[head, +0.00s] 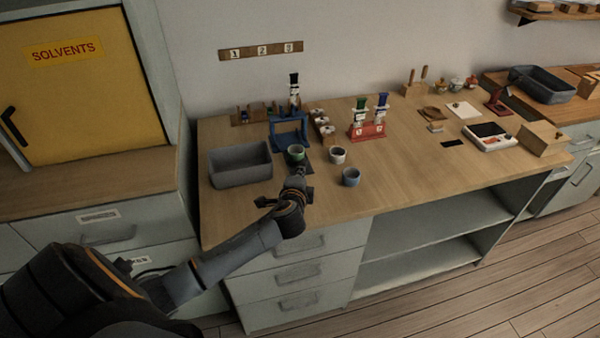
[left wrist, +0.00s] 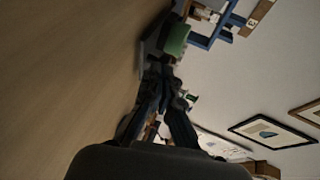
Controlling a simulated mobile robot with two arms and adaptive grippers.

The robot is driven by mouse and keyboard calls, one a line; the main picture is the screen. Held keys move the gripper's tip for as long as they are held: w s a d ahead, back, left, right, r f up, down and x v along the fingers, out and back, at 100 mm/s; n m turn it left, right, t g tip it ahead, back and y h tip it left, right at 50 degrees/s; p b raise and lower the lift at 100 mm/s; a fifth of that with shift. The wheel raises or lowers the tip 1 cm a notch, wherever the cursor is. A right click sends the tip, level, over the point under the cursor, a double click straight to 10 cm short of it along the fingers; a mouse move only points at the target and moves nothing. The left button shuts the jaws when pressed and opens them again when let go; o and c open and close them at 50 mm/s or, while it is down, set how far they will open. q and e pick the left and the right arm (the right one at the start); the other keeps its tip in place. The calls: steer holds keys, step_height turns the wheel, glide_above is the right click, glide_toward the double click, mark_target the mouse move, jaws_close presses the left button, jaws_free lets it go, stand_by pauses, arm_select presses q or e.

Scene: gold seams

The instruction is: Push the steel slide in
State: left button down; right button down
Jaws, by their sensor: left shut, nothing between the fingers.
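A blue stand (head: 288,132) holds an upright dark-capped bottle (head: 294,88) on the worktop near the wall. A small cup with green inside (head: 296,153) stands at the foot of the stand. My left gripper (head: 299,174) is shut and empty, low over the worktop just in front of that cup. In the left wrist view my left gripper (left wrist: 164,66) points toward the green cup (left wrist: 178,40), with the blue stand (left wrist: 226,20) beyond it. I cannot clearly make out the steel slide; it is too small or hidden at the stand. My right gripper is out of view.
A grey bin (head: 240,166) stands left of the blue stand. A white cup (head: 338,156) and a blue-grey cup (head: 351,177) stand to the right. A red rack (head: 367,132) holds two bottles. The worktop's front right is clear.

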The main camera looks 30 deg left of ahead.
mark_target(293, 156)
arm_select(q)
steer(key=shift+w+a, duration=0.25)
steer(key=w+a, duration=0.4)
steer(key=a, duration=0.1)
steer(key=shift+w+a+b, duration=0.15)
steer(key=shift+w+b, duration=0.15)
steer(key=shift+b, duration=0.05)
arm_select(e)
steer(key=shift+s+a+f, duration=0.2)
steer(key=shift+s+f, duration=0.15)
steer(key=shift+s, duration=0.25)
arm_select(q)
steer(key=shift+s, duration=0.1)
